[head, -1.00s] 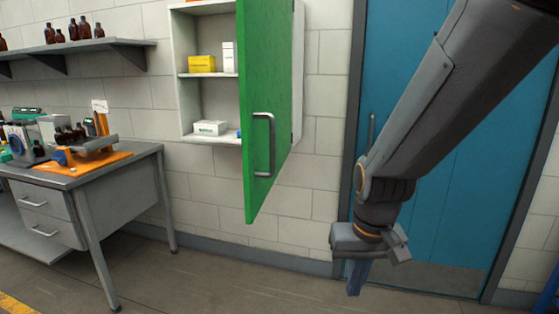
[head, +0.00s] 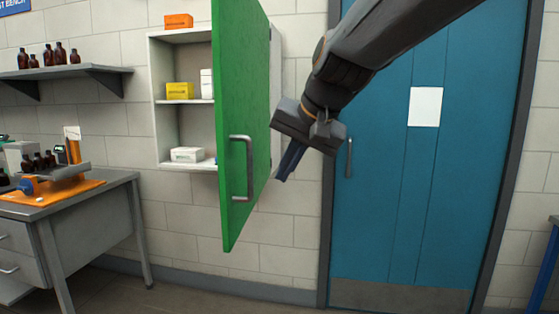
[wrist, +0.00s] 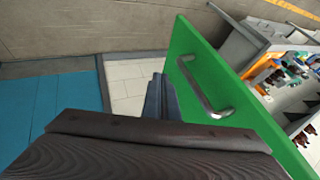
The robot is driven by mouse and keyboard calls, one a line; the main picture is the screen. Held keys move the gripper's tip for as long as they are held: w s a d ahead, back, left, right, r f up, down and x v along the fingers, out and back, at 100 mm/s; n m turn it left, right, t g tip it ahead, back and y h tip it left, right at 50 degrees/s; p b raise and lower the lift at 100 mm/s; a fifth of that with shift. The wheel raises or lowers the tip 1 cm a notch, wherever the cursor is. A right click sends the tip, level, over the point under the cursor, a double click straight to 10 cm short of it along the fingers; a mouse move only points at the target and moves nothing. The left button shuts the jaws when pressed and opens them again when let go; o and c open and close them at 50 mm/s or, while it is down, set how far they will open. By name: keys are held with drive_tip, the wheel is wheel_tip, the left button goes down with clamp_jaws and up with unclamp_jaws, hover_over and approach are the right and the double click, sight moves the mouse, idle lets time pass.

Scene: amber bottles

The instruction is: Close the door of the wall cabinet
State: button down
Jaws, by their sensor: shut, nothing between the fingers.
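The wall cabinet (head: 195,128) is white, with its green door (head: 236,95) swung wide open toward me on the right side. The door carries a grey bar handle (head: 248,168) near its lower free edge. The wrist view shows the door (wrist: 245,125) and its handle (wrist: 205,88) to the right of my fingers. My gripper (head: 288,164) is shut and empty, just right of the door in the head view. In the wrist view my fingers (wrist: 160,92) point toward the wall side; I cannot tell whether they touch the door.
Boxes stand inside the cabinet, including a yellow box (head: 180,90); an orange box (head: 178,20) sits on top. A bench (head: 110,184) and a shelf (head: 100,70) with amber bottles are at left. A blue door (head: 420,200) is at right.

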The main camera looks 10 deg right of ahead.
drive_tip(key=w+a+f+p, duration=0.2)
drive_tip(key=w+a+f, duration=0.1)
drive_tip(key=w+a, duration=0.1)
drive_tip(key=shift+a+f, duration=0.2)
drive_tip(key=shift+a, duration=0.1)
